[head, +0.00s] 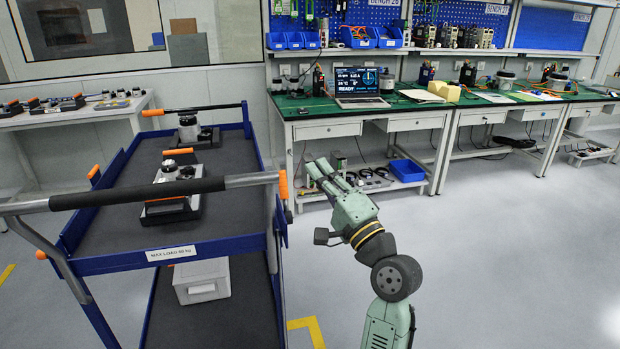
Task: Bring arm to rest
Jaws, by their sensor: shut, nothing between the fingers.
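My arm rises from the bottom of the head view, right of the middle, with its forearm slanting up and to the left. My gripper (318,171) is at its end, pale green, pointing away toward the workbench. Its fingers look close together with nothing held between them. The gripper is in the air over the floor, to the right of the cart's handle, and looks apart from it.
A blue cart (130,262) with grey shelves stands close on the left. It carries two joint actuators (172,190) on top and a white box (202,281) below. A green-topped workbench (310,112) runs along the back. The floor (500,250) at right is clear.

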